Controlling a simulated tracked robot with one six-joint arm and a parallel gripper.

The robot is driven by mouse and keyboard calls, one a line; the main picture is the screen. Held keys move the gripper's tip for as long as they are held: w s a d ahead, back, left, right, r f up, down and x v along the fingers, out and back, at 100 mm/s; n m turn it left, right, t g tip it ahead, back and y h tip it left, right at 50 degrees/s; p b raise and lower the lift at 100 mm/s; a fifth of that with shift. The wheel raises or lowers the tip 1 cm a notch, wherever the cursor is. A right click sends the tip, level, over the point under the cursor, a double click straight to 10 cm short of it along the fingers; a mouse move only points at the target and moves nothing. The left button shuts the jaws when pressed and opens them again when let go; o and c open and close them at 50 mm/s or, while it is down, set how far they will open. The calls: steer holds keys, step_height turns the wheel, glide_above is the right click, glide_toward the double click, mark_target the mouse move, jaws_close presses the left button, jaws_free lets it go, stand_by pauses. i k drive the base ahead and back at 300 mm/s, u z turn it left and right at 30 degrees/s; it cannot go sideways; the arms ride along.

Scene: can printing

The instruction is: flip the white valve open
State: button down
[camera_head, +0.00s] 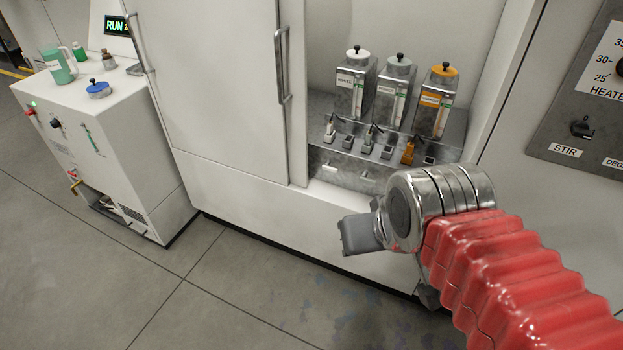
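The white valve (330,132) is a small pale lever on the metal ledge in the open cabinet. It stands in front of the canister labelled WHITE (352,85), which has a white cap and black knob. Its exact handle position is too small to tell. My gripper (358,236) is below and to the right of the valve, in front of the cabinet's lower panel and apart from the valve. The fingers cannot be made out, and I see nothing held.
A grey-capped canister (393,90) and an orange-capped one (436,100) stand beside the white one. A dark-tipped valve (369,137) and an orange valve (407,152) share the ledge (440,150). A cabinet door with a long handle (283,65) borders the left. Floor in front is clear.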

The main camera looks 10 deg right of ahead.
mark_target(326, 165)
steer(key=z, duration=0.15)
steer(key=i, duration=0.9)
steer(key=z, duration=0.05)
steer(key=k, duration=0.65)
steer(key=u, duration=0.55)
steer(key=i, duration=1.15)
steer(key=u, duration=0.25)
